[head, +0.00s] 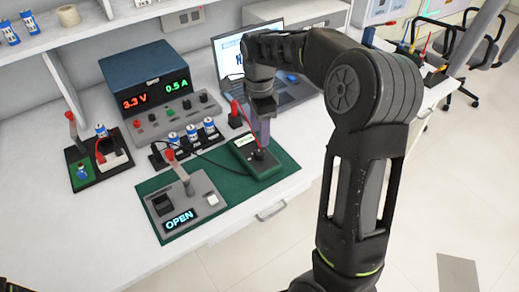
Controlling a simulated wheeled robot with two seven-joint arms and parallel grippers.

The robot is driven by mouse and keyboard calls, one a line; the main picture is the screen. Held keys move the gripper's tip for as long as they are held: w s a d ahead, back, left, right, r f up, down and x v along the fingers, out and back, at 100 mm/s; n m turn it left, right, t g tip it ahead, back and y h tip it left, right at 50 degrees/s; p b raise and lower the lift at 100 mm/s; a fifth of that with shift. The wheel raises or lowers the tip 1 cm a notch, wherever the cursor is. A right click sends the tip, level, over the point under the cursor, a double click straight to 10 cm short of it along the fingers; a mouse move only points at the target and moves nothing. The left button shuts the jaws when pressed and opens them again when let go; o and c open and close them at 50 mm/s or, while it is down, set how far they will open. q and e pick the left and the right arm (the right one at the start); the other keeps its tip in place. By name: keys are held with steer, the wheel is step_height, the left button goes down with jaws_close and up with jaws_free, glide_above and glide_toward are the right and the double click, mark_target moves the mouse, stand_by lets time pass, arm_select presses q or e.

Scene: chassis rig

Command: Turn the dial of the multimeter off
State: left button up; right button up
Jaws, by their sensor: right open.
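The multimeter (243,142) is the green-cased device with a light face, lying on the right part of the green mat (283,167). A dark dial or knob shows on its face, partly hidden by my gripper. My right gripper (261,146) points down directly over the multimeter, with its fingertips at or just above the dial. It is open; I cannot tell whether the fingers touch the dial. The dial's setting cannot be read.
A grey box with a lever and an "OPEN" display (180,220) stands left of the multimeter. Behind are a battery holder (189,140), a power supply (145,85) reading 3.3 V and 0.5 A, and a laptop (290,90). Thin leads run near the multimeter. The table's front edge is close.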

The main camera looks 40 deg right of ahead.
mark_target(260, 152)
step_height(260, 152, down, 8)
steer(key=shift+s+r, duration=0.1)
stand_by(0.4)
steer(key=shift+c, duration=0.6)
jaws_close()
